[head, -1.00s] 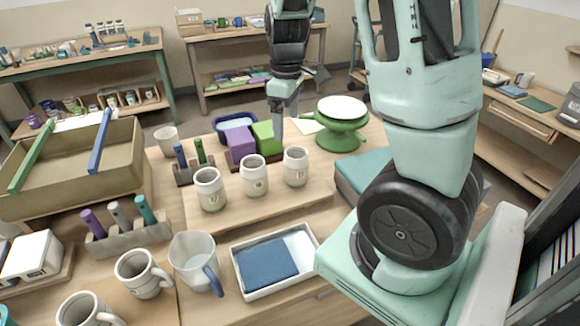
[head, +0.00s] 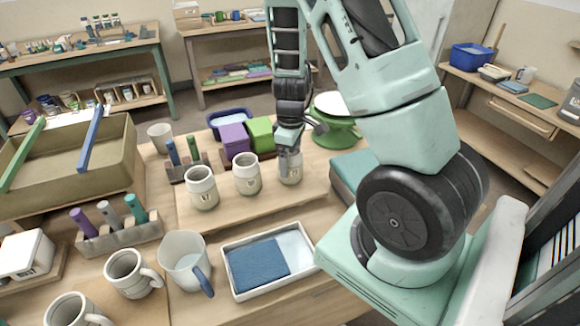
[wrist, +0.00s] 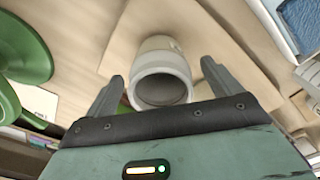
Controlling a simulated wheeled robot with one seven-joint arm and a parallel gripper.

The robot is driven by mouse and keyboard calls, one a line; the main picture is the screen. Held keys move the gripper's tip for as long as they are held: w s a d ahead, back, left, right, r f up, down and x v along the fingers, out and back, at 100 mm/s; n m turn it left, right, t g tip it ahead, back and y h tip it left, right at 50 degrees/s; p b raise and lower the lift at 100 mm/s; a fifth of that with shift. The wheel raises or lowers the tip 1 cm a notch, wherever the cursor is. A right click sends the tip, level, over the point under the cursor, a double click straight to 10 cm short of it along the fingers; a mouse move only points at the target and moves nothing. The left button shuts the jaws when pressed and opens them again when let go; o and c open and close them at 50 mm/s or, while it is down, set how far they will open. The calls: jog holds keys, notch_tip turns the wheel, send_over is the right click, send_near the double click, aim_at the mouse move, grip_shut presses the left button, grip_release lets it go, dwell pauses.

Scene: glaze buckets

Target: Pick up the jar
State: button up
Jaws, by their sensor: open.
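Three white jars stand upright in a row on a raised wooden board: a left jar (head: 202,190), a middle jar (head: 247,175) and a right jar (head: 291,175). My gripper (head: 289,158) is over the right jar in the head view and partly covers it. In the wrist view my gripper (wrist: 163,72) is open, with one finger to each side of a white jar (wrist: 160,58). The open mouth of this jar faces the camera and looks empty and dark. I cannot tell whether the fingers touch it.
Purple (head: 234,138) and green (head: 260,134) blocks stand behind the jars. A green turntable (head: 337,136) is close behind right. A clear pitcher (head: 184,258) and a white tray with a blue cloth (head: 258,264) are in front. The board's front strip is clear.

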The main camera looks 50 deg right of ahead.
jog(key=shift+f, duration=1.6)
jog(key=shift+c, duration=0.3)
jog(key=c, duration=1.2)
